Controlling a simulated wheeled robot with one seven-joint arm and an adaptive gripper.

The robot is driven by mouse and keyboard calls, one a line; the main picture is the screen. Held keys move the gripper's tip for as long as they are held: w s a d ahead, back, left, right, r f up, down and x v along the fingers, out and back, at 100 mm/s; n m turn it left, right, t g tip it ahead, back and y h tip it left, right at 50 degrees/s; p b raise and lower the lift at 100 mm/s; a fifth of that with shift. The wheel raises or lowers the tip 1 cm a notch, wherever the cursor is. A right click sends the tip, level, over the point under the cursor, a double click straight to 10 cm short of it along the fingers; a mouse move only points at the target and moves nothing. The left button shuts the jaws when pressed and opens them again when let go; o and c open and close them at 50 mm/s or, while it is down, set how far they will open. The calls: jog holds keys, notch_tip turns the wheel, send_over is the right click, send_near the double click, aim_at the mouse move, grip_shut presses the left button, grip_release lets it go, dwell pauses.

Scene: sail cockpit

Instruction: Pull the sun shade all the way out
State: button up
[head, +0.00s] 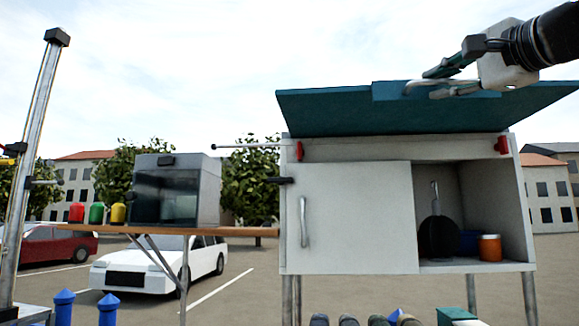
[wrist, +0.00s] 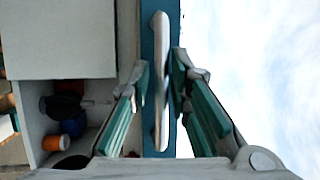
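The sun shade (head: 330,112) is a flat teal panel tilted above the white cabinet (head: 350,200). In the wrist view the shade (wrist: 158,148) is a blue-teal strip running top to bottom. Its pale bar handle (wrist: 160,80) stands along the strip; in the head view the handle (head: 411,86) is partly hidden by my fingers. My gripper (head: 432,84) comes from the upper right. In the wrist view my gripper (wrist: 161,75) has one finger on each side of the handle, apart from each other. Contact with the handle is not clear.
Red clips (head: 501,145) sit at the cabinet's top corners. A thin rod (head: 255,147) juts left from it. Its open right compartment holds an orange jar (head: 490,247) and dark pan (head: 438,237). A shelf (head: 240,231) at left bears a small oven (head: 176,190). Open sky lies above.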

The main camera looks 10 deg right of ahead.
jog(key=shift+s, duration=0.15)
jog(key=v, duration=1.1)
jog(key=shift+s, duration=0.35)
jog(key=shift+f, duration=0.1)
